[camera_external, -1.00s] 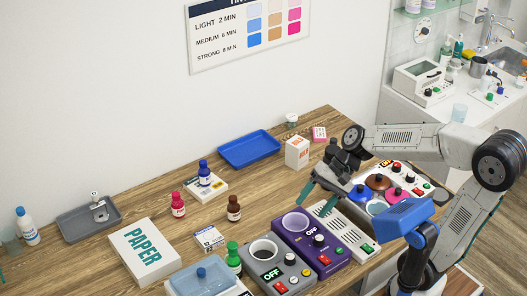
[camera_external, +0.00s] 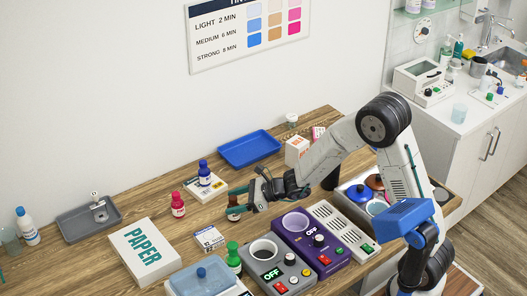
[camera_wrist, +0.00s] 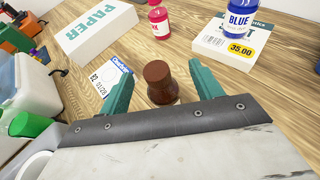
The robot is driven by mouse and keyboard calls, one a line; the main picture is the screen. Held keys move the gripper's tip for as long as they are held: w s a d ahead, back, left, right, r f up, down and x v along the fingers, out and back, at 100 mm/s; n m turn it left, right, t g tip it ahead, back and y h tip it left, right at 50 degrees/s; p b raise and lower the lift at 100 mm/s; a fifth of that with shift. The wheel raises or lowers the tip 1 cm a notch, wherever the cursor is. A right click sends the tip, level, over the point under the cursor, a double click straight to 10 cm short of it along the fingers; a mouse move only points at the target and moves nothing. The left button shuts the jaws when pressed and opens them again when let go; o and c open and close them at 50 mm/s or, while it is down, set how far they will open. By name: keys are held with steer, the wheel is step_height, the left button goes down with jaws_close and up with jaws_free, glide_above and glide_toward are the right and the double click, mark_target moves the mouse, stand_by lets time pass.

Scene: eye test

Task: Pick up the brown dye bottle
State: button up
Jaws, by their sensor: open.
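The brown dye bottle (camera_wrist: 160,84) stands upright on the wooden table, its brown cap facing the wrist camera. In the external view the bottle (camera_external: 234,214) is partly hidden behind my gripper (camera_external: 246,200). In the wrist view my gripper (camera_wrist: 155,88) is open, with one green finger on each side of the bottle. The bottle sits between the fingers, with a visible gap on both sides. The external view does not show clearly whether a finger touches it.
A red bottle (camera_external: 178,204) and a blue bottle (camera_external: 204,173) on a box stand nearby. A purple device (camera_external: 310,242) is at the right.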

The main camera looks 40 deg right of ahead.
step_height(320, 180, down, 2)
step_height(320, 180, down, 3)
steer(key=shift+r, duration=0.1)
steer(key=shift+x, duration=1.2)
steer(key=shift+w+a, duration=0.1)
steer(key=shift+a, duration=0.15)
steer(key=shift+c, duration=0.4)
steer(key=c, duration=1.1)
